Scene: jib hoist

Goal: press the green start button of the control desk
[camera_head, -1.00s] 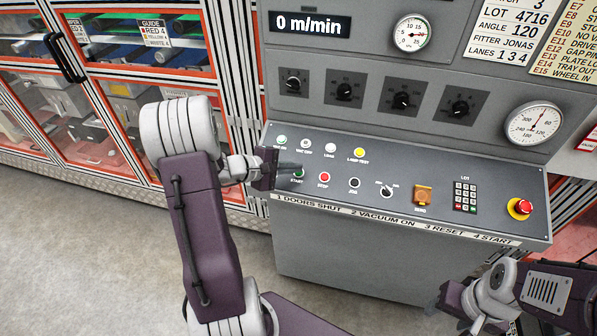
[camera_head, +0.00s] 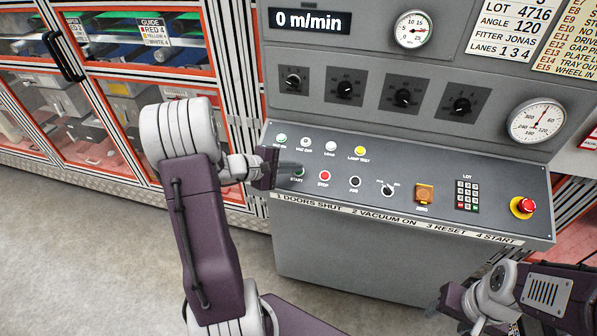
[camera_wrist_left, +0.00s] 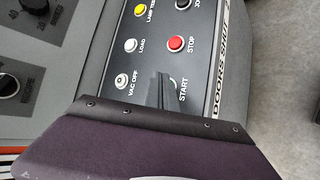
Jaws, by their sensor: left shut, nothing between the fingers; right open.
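The green start button (camera_head: 299,172) is at the left of the lower button row on the sloped control desk (camera_head: 450,228). My left gripper (camera_head: 288,168) is shut and empty, its fingertips right at the button and partly covering it. In the left wrist view the shut fingers (camera_wrist_left: 165,92) point at the START label and hide most of the button. I cannot tell whether they touch it. My right gripper (camera_head: 440,304) is open at the lower right, below the desk's front edge.
The red stop button (camera_head: 323,176) is just right of start. A black jog button (camera_head: 355,182), a selector knob (camera_head: 388,190), an orange switch (camera_head: 424,194), a keypad (camera_head: 467,195) and a red mushroom button (camera_head: 523,206) follow. The display (camera_head: 310,21) reads 0 m/min.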

